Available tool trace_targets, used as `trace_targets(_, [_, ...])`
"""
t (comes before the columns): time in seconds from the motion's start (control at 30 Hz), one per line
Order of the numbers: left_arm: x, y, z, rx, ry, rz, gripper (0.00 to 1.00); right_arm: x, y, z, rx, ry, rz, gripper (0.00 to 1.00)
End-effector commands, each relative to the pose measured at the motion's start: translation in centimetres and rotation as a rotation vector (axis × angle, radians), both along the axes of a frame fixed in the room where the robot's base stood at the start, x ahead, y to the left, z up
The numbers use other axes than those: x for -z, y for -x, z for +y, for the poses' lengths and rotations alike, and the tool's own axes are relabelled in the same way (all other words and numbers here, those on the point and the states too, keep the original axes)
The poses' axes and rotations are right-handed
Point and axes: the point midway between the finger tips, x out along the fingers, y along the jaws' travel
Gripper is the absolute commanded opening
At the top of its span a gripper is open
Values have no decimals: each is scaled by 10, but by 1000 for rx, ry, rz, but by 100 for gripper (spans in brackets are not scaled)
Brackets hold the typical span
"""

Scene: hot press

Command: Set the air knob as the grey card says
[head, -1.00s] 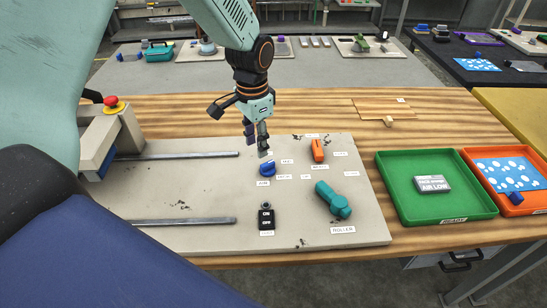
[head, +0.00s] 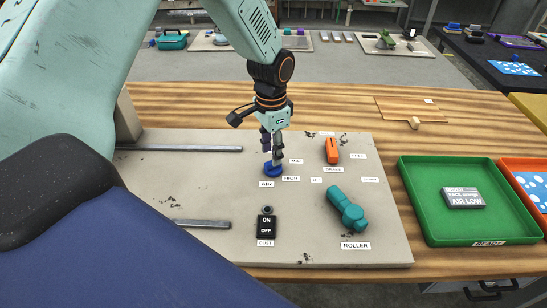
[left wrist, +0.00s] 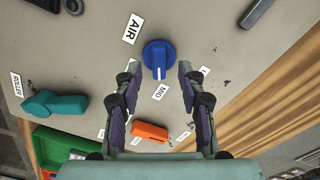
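The blue round air knob (head: 272,171) sits on the grey panel, by a label reading AIR. In the left wrist view the knob (left wrist: 158,58) has a white mark pointing toward the MID label (left wrist: 161,92). The grey card (head: 463,198) lies in the green tray and reads AIR LOW in large letters; its smaller top line is hard to read. My left gripper (head: 274,158) points down at the knob. In the left wrist view its fingers are apart, one on each side of the knob, with no clear contact. They partly cover other labels. My right gripper is not in view.
The green tray (head: 420,215) stands to the right. The wooden table (head: 440,125) behind the panel is mostly clear.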

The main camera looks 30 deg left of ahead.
Motion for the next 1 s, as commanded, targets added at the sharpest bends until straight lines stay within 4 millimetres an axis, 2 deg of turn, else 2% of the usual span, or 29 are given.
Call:
trace_targets(0.1, [18,0,-1,0,0,2,40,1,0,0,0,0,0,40])
trace_targets(0.2, [27,-1,-1,-1,0,0,40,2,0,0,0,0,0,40])
trace_targets(0.57, [33,-5,-2,1,0,-1,40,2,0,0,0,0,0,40])
trace_targets(1.0, [33,-5,-1,0,-1,0,4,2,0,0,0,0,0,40])
